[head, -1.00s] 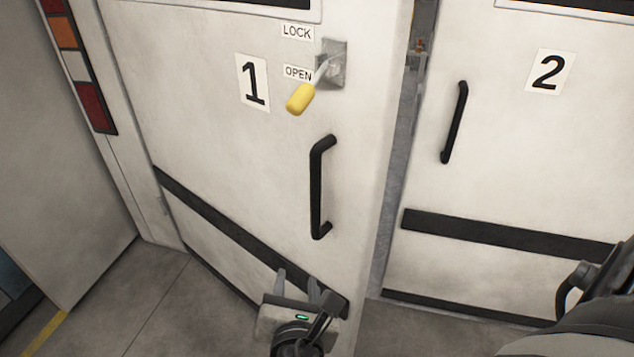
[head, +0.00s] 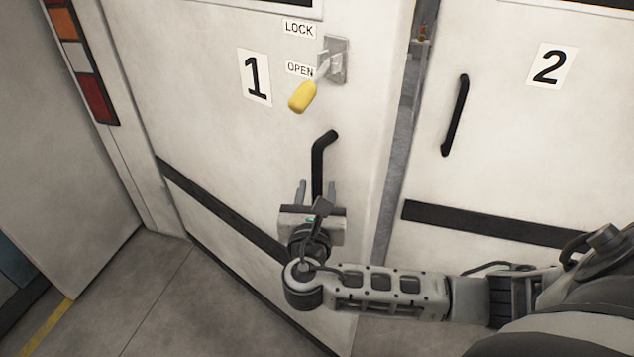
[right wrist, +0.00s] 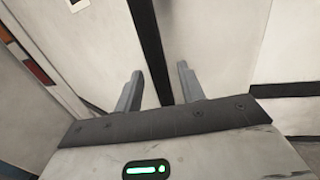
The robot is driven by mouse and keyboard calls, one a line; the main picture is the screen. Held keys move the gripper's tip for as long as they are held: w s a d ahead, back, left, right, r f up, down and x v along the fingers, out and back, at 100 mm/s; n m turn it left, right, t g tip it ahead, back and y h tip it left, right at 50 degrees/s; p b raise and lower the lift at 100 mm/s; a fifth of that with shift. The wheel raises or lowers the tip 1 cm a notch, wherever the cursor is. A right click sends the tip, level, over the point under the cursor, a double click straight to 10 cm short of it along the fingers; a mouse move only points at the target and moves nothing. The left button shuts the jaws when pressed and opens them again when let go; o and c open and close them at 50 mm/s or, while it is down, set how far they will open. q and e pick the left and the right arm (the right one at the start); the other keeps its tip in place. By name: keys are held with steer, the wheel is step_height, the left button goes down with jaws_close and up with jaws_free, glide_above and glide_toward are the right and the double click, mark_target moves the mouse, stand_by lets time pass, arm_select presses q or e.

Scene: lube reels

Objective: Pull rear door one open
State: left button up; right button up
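Rear door one (head: 225,130) is a white panel marked 1. It stands ajar, with a gap along its right edge. Its black bar handle (head: 318,160) is upright, the lower end hidden behind my right gripper (head: 316,188). That gripper is open, one finger on each side of the bar in the head view. In the right wrist view the handle (right wrist: 152,50) runs between the open fingers (right wrist: 160,85); I cannot tell how deep it sits. The yellow-ended latch lever (head: 303,96) points down beside the OPEN label. My left gripper is not in view.
White door two (head: 500,150) with its own black handle (head: 455,115) is to the right of the gap. A grey panel (head: 60,150) stands at the left. The grey floor (head: 150,290) in front of door one is clear.

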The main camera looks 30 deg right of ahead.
steer(key=shift+x, duration=1.15)
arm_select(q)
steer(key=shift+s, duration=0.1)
